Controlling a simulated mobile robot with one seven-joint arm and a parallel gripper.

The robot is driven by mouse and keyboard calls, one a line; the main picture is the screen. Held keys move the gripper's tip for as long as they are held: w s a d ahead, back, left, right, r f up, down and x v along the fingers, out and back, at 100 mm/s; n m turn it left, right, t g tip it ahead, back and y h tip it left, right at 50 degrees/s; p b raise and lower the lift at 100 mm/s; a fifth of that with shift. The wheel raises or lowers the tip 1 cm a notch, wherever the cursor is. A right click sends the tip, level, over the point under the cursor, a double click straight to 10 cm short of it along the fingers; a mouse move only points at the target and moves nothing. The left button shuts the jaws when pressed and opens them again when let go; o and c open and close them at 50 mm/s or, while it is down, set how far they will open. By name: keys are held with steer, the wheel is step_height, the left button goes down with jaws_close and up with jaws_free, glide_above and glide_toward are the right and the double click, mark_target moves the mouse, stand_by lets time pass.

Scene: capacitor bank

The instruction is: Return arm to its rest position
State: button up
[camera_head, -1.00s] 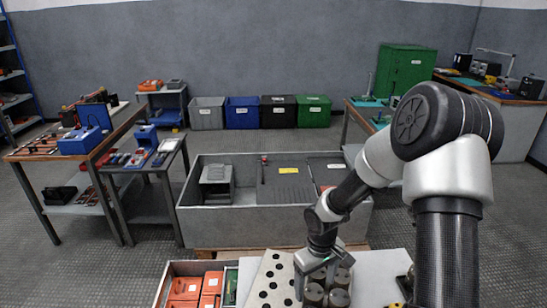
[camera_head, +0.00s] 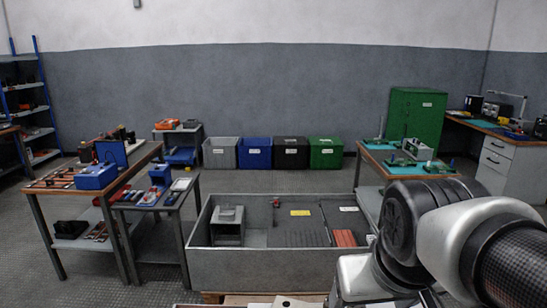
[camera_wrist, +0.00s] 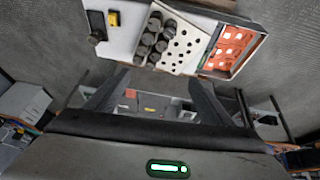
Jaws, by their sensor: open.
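My arm fills the lower right of the head view, folded with its dark joint in front of the grey crate's right end. My gripper (camera_wrist: 155,95) shows only in the wrist view. Its two dark fingers stand wide apart with nothing between them. Beyond the fingers lies the large grey crate (camera_head: 280,270), which also shows in the wrist view. The perforated white board (camera_wrist: 185,45) with several dark cylinders (camera_wrist: 158,35) in it lies clear of the fingers, at the top of the wrist view.
An orange-filled box (camera_wrist: 232,48) sits beside the perforated board. Tables with tools (camera_head: 97,177) stand left, and a bench with green mats (camera_head: 405,165) stands right. Grey, blue, black and green bins (camera_head: 275,153) line the wall. Open floor lies between the crate and the bins.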

step_height(320, 180, up, 20)
steer(key=s+p, duration=0.2)
steer(key=p, duration=1.7)
steer(key=shift+a+y, duration=0.4)
steer(key=shift+a, duration=0.05)
steer(key=shift+s, duration=0.1)
